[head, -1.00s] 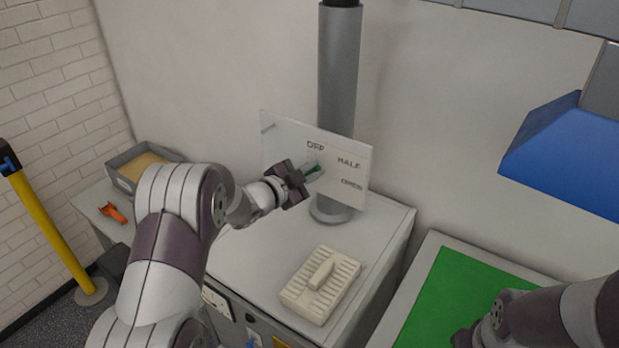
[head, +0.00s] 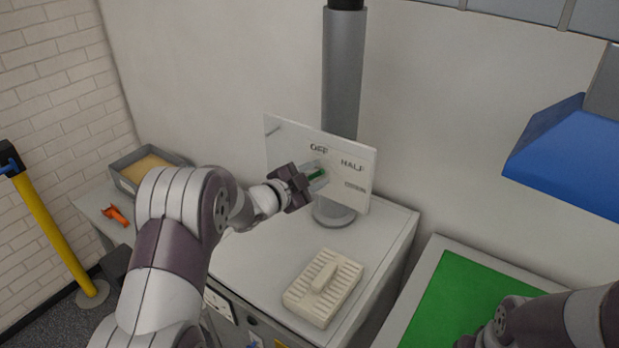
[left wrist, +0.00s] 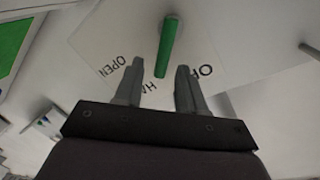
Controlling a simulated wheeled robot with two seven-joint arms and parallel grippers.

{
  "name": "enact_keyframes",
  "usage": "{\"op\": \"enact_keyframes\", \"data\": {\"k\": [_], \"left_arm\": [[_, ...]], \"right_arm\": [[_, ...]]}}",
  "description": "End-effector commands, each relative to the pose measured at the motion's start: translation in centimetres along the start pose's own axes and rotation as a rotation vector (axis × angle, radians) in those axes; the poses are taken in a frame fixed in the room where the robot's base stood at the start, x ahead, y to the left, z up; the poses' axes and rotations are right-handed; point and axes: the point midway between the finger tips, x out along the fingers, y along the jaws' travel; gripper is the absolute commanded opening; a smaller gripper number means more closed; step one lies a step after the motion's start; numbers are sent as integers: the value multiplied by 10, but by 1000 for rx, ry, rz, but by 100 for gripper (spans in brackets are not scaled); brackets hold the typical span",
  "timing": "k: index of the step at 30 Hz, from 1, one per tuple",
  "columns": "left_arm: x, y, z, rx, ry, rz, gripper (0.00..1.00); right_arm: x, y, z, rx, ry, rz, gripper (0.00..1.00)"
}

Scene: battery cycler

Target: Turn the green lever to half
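The green lever (head: 317,174) is on a white panel (head: 285,140) marked OFF, HALF and a third label, which reads OPEN in the left wrist view. My left gripper (head: 312,178) is at the panel, right by the lever. In the left wrist view the lever (left wrist: 168,45) points down toward the space between the two spread fingers of the gripper (left wrist: 158,85), its tip near HALF and the OFF label to its right. Contact with the fingers is not visible. My right arm shows at the lower right; its gripper fingers (head: 468,342) are mostly out of frame.
A ribbed cream block (head: 322,288) lies on the white cabinet top (head: 262,262) in front of the panel. A grey post (head: 343,75) stands behind the panel. A green mat (head: 465,295) is to the right, and a blue hood (head: 570,155) hangs above it.

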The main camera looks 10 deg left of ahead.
Motion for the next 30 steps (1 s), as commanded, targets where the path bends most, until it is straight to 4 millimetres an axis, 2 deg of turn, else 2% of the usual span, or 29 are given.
{"op": "enact_keyframes", "data": {"k": [5, 12, 15, 21, 30], "left_arm": [[-26, 1, 2, 0, -2, -4, 40], [-92, 1, 2, 1, -2, -6, 40], [-112, 1, 1, 2, -1, -4, 40], [-128, 0, 0, 0, 0, -2, 40], [-128, 0, -1, 0, 0, -1, 40]], "right_arm": [[10, 0, 1, 0, 0, 0, 0], [25, 0, 3, 0, 0, 0, 0], [27, 0, 3, 0, 0, 0, 0], [29, 0, 3, 0, 0, 0, 0], [28, 0, 3, 0, 0, 0, 0]]}}
